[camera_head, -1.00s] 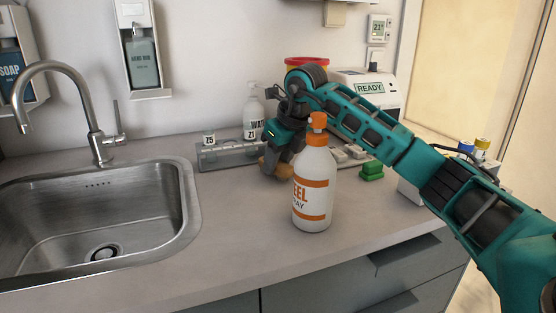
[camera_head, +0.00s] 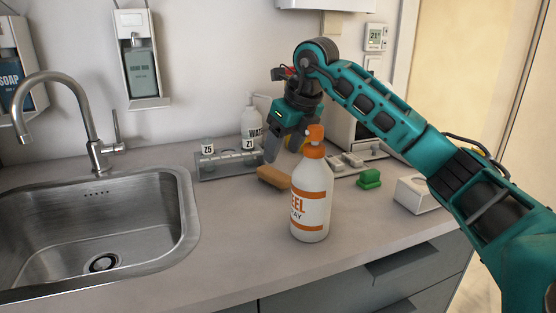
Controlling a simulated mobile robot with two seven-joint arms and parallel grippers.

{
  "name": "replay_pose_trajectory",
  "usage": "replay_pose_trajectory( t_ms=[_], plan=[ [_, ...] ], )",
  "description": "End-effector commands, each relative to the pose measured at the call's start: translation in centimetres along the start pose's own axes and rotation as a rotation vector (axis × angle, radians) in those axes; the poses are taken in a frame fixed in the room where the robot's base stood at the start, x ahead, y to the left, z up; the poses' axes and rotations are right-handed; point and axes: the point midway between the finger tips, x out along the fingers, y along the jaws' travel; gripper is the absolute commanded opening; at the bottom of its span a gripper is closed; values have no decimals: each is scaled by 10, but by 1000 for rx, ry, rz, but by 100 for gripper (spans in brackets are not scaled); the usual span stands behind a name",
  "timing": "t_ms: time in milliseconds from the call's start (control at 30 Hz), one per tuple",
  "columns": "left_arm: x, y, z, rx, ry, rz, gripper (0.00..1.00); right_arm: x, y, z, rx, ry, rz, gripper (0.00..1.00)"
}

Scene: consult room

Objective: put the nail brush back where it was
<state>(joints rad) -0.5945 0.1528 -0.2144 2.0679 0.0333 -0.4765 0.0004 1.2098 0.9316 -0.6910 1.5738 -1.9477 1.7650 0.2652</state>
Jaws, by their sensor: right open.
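The nail brush appears to be the brown block (camera_head: 273,178) lying on the counter, partly hidden behind the white spray bottle with orange bands (camera_head: 311,200). My right gripper (camera_head: 282,152) is above and behind the brown block, pointing down. Its jaws are open and apart from the block, with one grey finger plain and the other side partly hidden by the bottle. My left gripper is not in view.
A grey tray (camera_head: 212,174) with small jars stands at the back, beside a white wash bottle (camera_head: 252,125). A green block (camera_head: 369,178) and white box (camera_head: 412,193) lie to the right.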

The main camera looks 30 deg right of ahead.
Motion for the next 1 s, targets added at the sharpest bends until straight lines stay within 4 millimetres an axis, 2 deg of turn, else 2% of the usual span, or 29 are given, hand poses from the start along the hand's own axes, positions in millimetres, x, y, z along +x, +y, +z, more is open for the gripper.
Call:
replay_pose_trajectory(
  t_ms=[33,100,300,900,1000],
  plan=[
    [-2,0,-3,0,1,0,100,-14,-1,1,0,-3,-1,63],
    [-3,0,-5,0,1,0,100,-26,0,1,0,-1,-2,63],
    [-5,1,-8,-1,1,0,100,-48,0,0,1,0,0,63],
    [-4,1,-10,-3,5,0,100,-52,0,0,1,2,0,63],
    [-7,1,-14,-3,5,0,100,-57,0,2,1,1,0,63]
  ],
)
